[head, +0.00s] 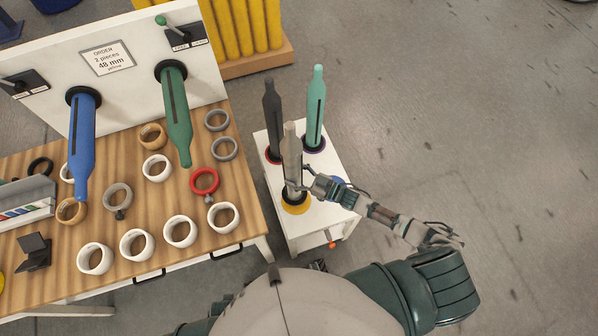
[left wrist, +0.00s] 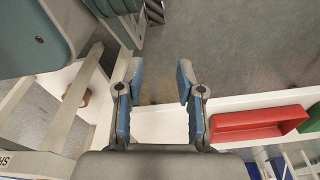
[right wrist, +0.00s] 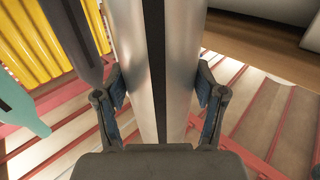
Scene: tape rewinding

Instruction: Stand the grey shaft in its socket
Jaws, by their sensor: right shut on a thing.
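The grey shaft (head: 291,150) stands near upright over the yellow-ringed socket (head: 297,207) at the front of the small white stand. Its lower end meets the ring in the head view; I cannot tell how deep it sits. My right gripper (head: 307,180) is shut on the lower part of the shaft. In the right wrist view, the metallic grey shaft (right wrist: 180,60) with its dark slot runs between the fingers (right wrist: 161,95). My left gripper (left wrist: 155,85) is open and empty in the left wrist view; it is not seen in the head view.
On the white stand (head: 320,222), a dark shaft (head: 272,115) stands in a red-ringed socket and a teal shaft (head: 316,105) in a purple-ringed one. A blue-ringed spot (head: 338,181) is partly behind my gripper. The wooden table (head: 185,205) holds several rings.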

